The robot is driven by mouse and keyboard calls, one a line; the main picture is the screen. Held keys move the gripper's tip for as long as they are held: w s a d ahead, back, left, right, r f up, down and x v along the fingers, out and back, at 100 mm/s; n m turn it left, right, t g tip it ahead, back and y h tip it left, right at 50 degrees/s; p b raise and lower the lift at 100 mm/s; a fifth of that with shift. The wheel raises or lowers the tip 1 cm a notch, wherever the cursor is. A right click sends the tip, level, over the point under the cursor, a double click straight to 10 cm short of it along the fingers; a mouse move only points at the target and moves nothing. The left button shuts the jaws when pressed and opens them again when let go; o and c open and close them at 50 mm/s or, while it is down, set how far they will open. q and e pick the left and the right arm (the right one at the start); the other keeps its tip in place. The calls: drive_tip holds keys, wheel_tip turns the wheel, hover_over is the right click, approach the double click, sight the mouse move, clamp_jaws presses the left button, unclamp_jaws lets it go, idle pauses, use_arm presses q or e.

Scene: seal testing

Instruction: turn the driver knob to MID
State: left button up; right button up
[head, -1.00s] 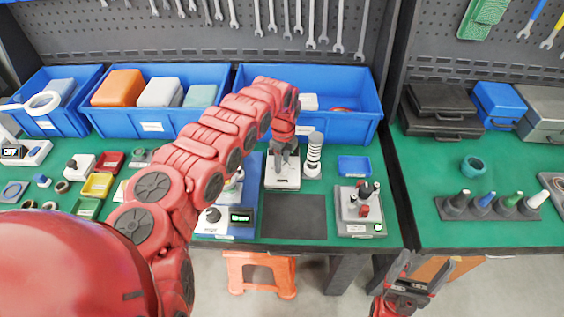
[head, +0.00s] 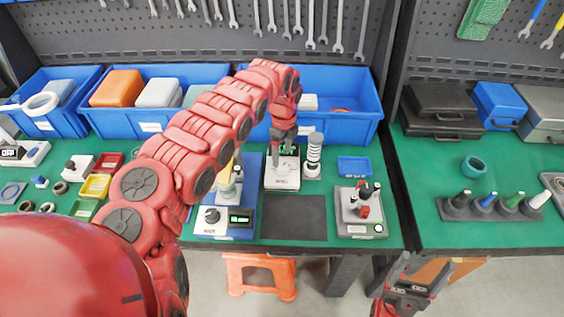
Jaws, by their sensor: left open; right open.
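My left gripper (head: 284,147) points down just above the back of a white device (head: 284,182) in the middle of the green bench. It is open, and its tips partly cover a small dark-and-green part at the device's back, so I cannot tell whether they touch it. A black knob (head: 212,215) sits on a white box front left of it, beside a green-lit display (head: 241,217). Another dark knob (head: 71,164) is on a white block at the left. I cannot read which is the driver knob. My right gripper (head: 408,280) is open and empty, below the bench front.
A white ribbed post (head: 314,156) stands close right of the white device. Blue bins (head: 345,122) line the back. A dark mat (head: 294,217) lies in front, with a grey fixture (head: 356,228) to its right. An orange stool (head: 258,266) stands below.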

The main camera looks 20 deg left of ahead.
sight(283, 163)
use_arm(q)
wheel_tip(283, 163, up, 13)
drive_tip(key=b, duration=0.2)
drive_tip(key=shift+w+b, duration=0.2)
drive_tip(key=shift+b, duration=0.15)
drive_tip(key=shift+f, duration=0.1)
idle(0.9)
